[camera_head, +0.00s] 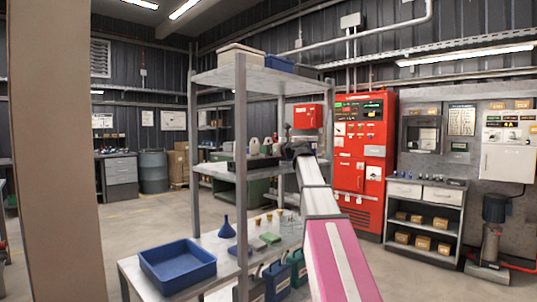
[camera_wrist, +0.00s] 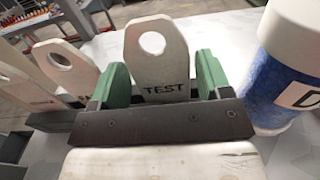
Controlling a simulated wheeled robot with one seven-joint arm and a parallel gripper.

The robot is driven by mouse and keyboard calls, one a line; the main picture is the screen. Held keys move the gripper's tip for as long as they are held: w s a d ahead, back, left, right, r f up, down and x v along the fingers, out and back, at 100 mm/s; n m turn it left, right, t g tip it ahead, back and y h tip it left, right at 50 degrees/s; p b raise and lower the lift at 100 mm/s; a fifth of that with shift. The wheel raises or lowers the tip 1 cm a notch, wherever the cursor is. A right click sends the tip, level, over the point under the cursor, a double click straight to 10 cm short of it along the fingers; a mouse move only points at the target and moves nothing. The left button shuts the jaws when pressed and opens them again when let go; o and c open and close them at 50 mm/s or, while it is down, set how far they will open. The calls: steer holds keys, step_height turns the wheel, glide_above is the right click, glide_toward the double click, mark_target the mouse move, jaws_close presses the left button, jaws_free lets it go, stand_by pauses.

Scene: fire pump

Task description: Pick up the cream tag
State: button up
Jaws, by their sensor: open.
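A pale cream-grey tag (camera_wrist: 160,65) with a round hole near its top and the word TEST stands upright in the wrist view. My gripper (camera_wrist: 161,82) is open, with one green finger on each side of this tag. Whether the fingers touch it I cannot tell, and its lower edge is hidden behind my gripper's dark bar. Other pale tags, one (camera_wrist: 66,65) of them close by, stand in a row to the left. The colours are close, so I cannot tell surely which is cream. In the head view my gripper (camera_head: 297,150) is small and dark at the middle shelf.
A white and blue container (camera_wrist: 290,65) with a letter label stands close on the right in the wrist view. The metal shelf rack (camera_head: 241,120) has an upright post in front. A blue tray (camera_head: 178,266) lies on the lower surface.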

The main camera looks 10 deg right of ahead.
steer(key=x, duration=0.3)
steer(key=c, duration=0.7)
steer(key=shift+r, duration=0.1)
